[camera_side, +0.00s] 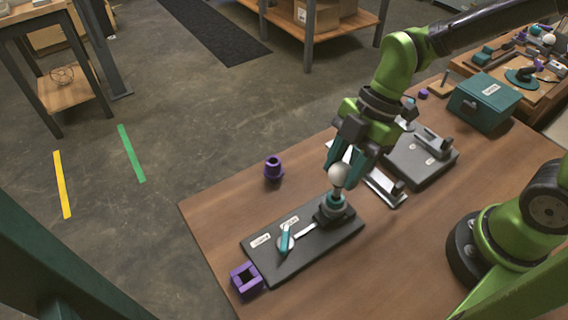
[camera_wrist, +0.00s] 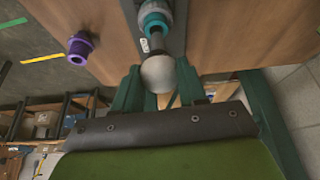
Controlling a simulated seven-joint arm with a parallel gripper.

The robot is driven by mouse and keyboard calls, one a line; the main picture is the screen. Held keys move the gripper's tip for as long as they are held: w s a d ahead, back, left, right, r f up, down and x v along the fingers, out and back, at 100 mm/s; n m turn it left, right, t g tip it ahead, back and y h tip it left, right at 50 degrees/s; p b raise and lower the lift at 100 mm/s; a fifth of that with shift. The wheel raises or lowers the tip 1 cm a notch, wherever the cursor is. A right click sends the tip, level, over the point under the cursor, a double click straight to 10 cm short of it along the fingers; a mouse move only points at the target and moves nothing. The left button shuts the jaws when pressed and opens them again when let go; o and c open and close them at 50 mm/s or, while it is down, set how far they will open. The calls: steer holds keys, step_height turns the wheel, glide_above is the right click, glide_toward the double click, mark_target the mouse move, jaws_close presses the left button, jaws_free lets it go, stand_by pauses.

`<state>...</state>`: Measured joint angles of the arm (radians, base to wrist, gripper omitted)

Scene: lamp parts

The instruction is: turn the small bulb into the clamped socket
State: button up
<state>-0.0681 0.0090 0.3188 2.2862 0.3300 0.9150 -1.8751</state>
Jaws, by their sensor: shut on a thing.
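The small white bulb (camera_side: 338,176) is upright at the socket on the clamp board, its glass globe up. My gripper (camera_side: 339,170) comes from above, its teal fingers shut on the bulb. In the wrist view the bulb (camera_wrist: 158,73) sits between the fingers of my gripper (camera_wrist: 160,88). The dark and teal socket (camera_side: 332,207) is at the right end of the dark board (camera_side: 340,232). Whether the bulb's base is inside the socket is hard to tell. A clamp with a teal lever (camera_side: 286,239) lies along the board, left of the socket.
A purple flanged part (camera_side: 273,168) stands behind the board; it also shows in the wrist view (camera_wrist: 79,48). A purple square block (camera_side: 245,279) lies at the board's left end. A second grey fixture (camera_side: 420,160) and a teal box (camera_side: 484,103) are to the right.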

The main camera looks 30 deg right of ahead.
steer(key=shift+f, duration=1.25)
steer(key=shift+f, duration=0.6)
stand_by(0.9)
steer(key=shift+o, duration=0.9)
steer(key=shift+c, duration=0.8)
steer(key=shift+f, duration=0.15)
